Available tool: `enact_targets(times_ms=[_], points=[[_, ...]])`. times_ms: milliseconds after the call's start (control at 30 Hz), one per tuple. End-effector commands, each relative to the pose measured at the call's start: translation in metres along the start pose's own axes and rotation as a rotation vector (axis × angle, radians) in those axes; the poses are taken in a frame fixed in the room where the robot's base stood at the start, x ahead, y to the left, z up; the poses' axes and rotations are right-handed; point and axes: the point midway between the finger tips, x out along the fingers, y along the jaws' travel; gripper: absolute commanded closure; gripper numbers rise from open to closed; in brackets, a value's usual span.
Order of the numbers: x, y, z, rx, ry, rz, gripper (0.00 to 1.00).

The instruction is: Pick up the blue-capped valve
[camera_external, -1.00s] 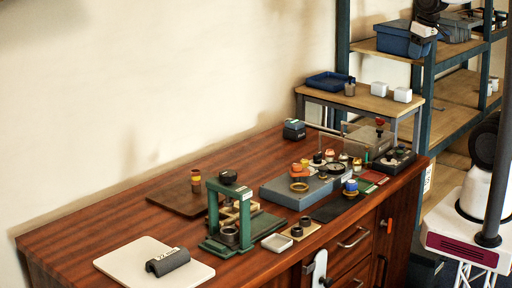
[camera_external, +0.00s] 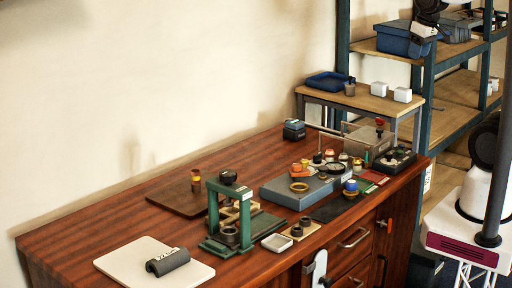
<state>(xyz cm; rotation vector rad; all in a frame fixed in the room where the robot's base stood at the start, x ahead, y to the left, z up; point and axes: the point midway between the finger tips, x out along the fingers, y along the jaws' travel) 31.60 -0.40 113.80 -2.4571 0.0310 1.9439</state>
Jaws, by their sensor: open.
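The blue-capped valve (camera_external: 351,187) stands upright near the bench's front edge, right of centre. Its cap is blue and its lower body is brass-yellow. It stands beside the front right corner of a grey-blue block (camera_external: 318,191) and at the edge of a dark mat (camera_external: 333,209). My gripper (camera_external: 421,37) appears small at the top right, white and dark, in front of the blue bin. It is open, high above the bench and well apart from the valve. Its fingers are too small to see clearly.
A green press frame (camera_external: 216,217) stands mid-bench. Small fittings and a brass ring (camera_external: 299,187) crowd the grey-blue block. A clear box (camera_external: 360,141) and a dark tray (camera_external: 396,160) stand behind and right of the valve. A white board (camera_external: 122,262) lies front left.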

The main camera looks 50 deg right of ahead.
Motion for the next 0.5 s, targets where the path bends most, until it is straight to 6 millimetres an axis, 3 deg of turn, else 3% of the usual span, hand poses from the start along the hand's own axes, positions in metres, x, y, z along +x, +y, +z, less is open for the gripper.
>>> enact_targets(times_ms=[33,133,500], points=[[0.0,0.0,0.0,0.0,0.0,0.0,0.41],[0.0,0.0,0.0,0.0,0.0,0.0,0.29],[0.0042,-0.0009,-0.0023,-0.004,0.006,0.0,0.29]])
